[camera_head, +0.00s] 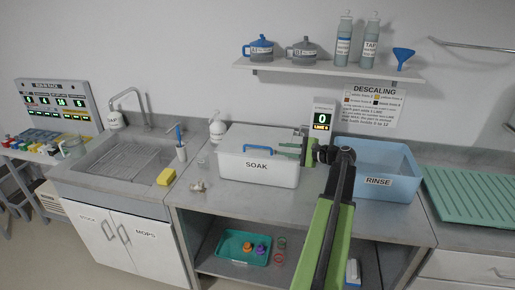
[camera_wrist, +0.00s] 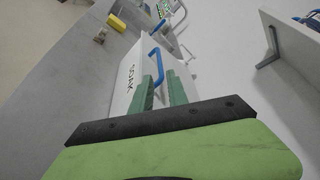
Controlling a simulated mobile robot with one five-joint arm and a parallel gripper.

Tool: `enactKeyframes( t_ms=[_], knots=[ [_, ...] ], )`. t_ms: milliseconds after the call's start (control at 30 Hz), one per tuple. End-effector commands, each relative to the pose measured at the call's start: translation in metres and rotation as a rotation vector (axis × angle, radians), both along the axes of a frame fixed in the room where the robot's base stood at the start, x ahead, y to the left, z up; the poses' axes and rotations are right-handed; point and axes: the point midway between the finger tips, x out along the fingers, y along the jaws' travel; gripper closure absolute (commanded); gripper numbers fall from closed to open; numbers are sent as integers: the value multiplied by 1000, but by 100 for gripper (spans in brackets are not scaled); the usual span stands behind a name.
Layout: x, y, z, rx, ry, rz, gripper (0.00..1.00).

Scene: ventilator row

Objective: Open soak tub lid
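The white soak tub (camera_head: 258,168), marked SOAK, stands on the steel counter with its grey lid (camera_head: 262,137) down. The lid's blue handle (camera_head: 259,149) runs along the front edge. My gripper (camera_head: 293,146) is over the right end of the lid, to the right of the handle. In the wrist view my gripper (camera_wrist: 161,86) has its two green fingers apart with nothing held. The blue handle (camera_wrist: 157,61) shows beyond and between the fingertips. Whether the fingers touch the lid is not clear.
A blue RINSE tub (camera_head: 378,182) stands to the right, behind my arm. A small display (camera_head: 321,119) stands behind my gripper. A shelf (camera_head: 330,70) with teapots and bottles hangs above. A tap fitting (camera_head: 198,186) lies on the counter left of the soak tub.

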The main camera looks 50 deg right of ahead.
Motion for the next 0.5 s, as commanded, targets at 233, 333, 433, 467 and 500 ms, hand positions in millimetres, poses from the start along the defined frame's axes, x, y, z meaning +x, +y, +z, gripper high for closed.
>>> enactKeyframes(
  t_ms=[233,333,433,467,500],
  knots=[
    [63,14,-17,0,1,4,80],
    [87,19,-22,0,1,4,80],
    [106,24,-26,-1,1,3,80],
    [111,25,-27,0,1,4,80],
    [116,27,-28,0,1,4,80]
  ],
)
